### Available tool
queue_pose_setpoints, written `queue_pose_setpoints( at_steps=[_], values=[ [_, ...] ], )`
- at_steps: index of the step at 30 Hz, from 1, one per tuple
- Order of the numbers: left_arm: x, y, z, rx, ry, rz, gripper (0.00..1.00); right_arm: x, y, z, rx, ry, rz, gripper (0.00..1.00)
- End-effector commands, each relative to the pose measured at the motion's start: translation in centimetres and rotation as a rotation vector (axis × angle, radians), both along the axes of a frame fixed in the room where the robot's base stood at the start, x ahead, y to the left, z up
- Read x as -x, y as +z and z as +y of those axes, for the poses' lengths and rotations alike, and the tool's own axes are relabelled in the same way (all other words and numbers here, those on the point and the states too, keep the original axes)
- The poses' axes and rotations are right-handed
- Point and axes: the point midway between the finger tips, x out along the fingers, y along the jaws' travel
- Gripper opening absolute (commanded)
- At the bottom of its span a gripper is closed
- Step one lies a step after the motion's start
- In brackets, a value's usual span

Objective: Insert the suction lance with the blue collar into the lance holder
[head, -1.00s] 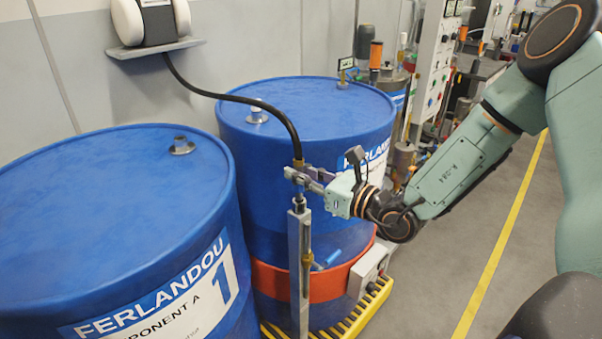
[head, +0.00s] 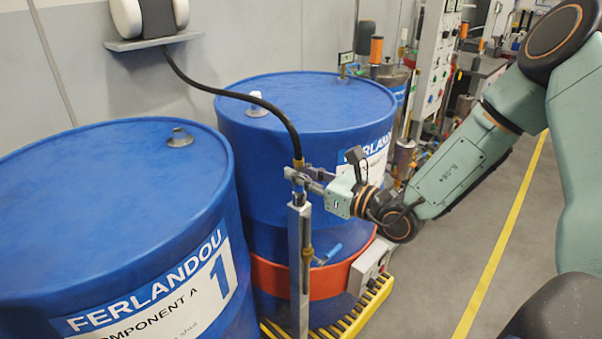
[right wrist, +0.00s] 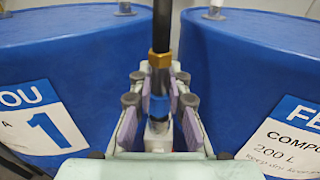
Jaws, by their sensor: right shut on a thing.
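My right gripper (head: 303,179) is shut on the suction lance (head: 298,163), just below its brass fitting, and holds it upright. In the right wrist view the gripper (right wrist: 158,100) has its two padded fingers on either side of the lance. The blue collar (right wrist: 158,106) shows between the fingers, below the brass fitting (right wrist: 159,60). The lance holder (head: 299,250), a grey upright post, stands directly beneath the gripper. Its pale top (right wrist: 157,133) shows close under the collar. The lance's lower end is hidden, and I cannot tell how deep it sits. My left gripper is not in view.
A blue drum labelled 1 (head: 95,200) stands at left, another blue drum (head: 320,100) behind the holder. A black hose (head: 235,98) runs from the wall to the lance. A control box (head: 370,268) sits low beside the holder. Floor at right is clear.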

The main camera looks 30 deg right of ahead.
Motion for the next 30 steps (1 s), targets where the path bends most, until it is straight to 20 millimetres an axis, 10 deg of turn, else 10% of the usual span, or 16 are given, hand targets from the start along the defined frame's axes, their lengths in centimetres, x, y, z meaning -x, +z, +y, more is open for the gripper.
queue_pose_setpoints(
  at_steps=[13,14,22,30],
  values=[
    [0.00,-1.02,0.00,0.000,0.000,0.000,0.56,-0.01,-0.98,-0.01,0.000,0.000,0.000,0.00],
    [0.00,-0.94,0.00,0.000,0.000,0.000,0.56,0.01,-0.91,0.00,0.000,0.000,0.000,0.18],
    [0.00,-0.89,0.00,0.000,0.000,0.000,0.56,0.00,-0.87,0.01,0.000,0.000,0.000,0.41],
    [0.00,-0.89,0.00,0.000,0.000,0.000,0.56,0.01,-0.90,0.01,0.000,0.000,0.001,0.42]
  ],
)
